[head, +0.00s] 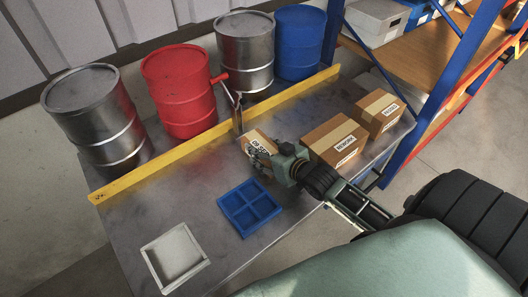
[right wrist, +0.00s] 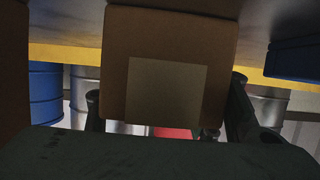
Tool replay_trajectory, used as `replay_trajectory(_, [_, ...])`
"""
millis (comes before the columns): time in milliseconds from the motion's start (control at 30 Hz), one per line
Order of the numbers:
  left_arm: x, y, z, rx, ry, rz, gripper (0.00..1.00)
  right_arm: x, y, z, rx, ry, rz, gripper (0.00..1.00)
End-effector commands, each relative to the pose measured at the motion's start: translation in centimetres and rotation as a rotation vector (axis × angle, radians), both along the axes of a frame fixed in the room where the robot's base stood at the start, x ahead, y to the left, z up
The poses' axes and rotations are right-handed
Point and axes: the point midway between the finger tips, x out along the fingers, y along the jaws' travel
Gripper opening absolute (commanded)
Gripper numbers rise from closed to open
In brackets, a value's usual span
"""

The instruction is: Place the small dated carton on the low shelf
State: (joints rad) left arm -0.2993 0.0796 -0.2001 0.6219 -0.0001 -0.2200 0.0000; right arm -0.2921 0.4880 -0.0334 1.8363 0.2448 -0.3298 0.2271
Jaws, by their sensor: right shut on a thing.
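The small dated carton (head: 258,137) is brown with a white printed label, seen over the table in the head view. My right gripper (head: 259,156) is shut on it from the near side. In the right wrist view the carton (right wrist: 160,50) fills the middle between the fingers, with a pale square patch on its face. Whether it touches the table is hard to tell. A shelf rack with blue uprights stands at the right, and its wooden shelf board (head: 423,54) shows. Which level this board is cannot be told. My left gripper is not in view.
Two larger labelled cartons (head: 335,141) (head: 379,113) stand right of the gripper. A blue divided tray (head: 249,207) and a white tray (head: 175,257) lie nearer. A yellow rail (head: 170,154) fronts several drums. A white box (head: 376,20) and blue bins occupy the shelf's back; its front is bare.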

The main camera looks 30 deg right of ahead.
Motion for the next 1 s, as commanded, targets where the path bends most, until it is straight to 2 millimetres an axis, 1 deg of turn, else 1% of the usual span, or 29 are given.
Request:
replay_trajectory(33, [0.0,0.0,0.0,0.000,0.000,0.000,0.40,0.0,0.0,0.0,0.000,0.001,0.000,0.34])
replay_trajectory(333, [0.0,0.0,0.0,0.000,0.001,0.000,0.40,0.1,0.0,0.2,0.001,-0.004,0.001,0.08])
replay_trajectory(533, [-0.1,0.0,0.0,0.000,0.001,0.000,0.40,0.1,0.0,0.3,0.001,-0.004,0.001,0.08])
replay_trajectory(667, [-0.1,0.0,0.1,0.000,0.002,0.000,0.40,0.1,0.0,1.0,-0.001,-0.004,0.000,0.08])
replay_trajectory(767, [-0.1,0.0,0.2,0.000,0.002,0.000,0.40,0.1,0.0,2.2,-0.001,-0.007,0.002,0.08])
replay_trajectory(867, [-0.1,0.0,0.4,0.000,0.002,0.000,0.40,0.1,0.0,4.0,-0.002,-0.008,0.002,0.08])
replay_trajectory(967, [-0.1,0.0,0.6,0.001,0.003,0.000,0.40,0.1,0.0,6.7,-0.001,-0.009,0.003,0.08])
replay_trajectory(1000, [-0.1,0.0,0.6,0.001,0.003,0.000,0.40,0.1,0.0,8.0,-0.003,-0.010,0.002,0.08])
